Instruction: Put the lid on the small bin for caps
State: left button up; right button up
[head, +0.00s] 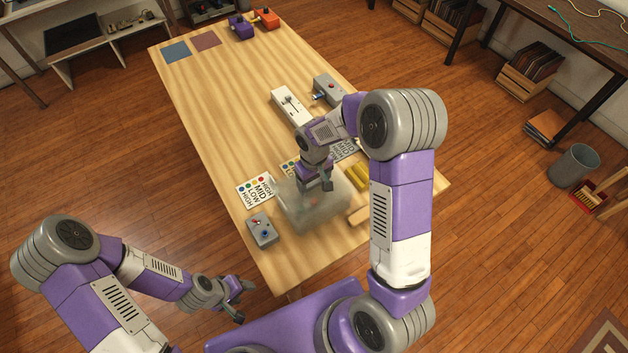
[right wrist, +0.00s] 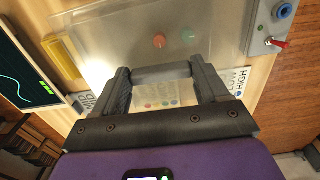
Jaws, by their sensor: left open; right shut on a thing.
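A translucent bin (head: 305,215) stands at the near end of the wooden table, with faint coloured spots showing inside. My right gripper (head: 318,186) is over it, pointing down. In the right wrist view, the right gripper (right wrist: 162,76) is shut on a grey bar-like grip between its fingers, which looks like the handle of the clear lid (right wrist: 105,45). Red and green round things show through the clear plastic. I cannot tell whether the lid touches the bin's rim; its edges blend with the bin. My left gripper (head: 243,301) is open and empty, off the table's near left edge.
A grey switch box (head: 262,230) stands close left of the bin, and a label card (head: 256,190) lies behind it. Yellow blocks (head: 356,177) lie to the right. A white device (head: 291,107) stands farther back. The table's left middle is clear.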

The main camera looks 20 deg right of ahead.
aim_at(314, 184)
jog(key=shift+f+b, duration=0.7)
jog(key=shift+f, duration=0.2)
jog(key=o, duration=1.1)
jog(key=shift+r, duration=0.1)
notch_tip(314, 184, up, 8)
jog(key=shift+f+p, duration=0.25)
jog(key=shift+p, duration=0.5)
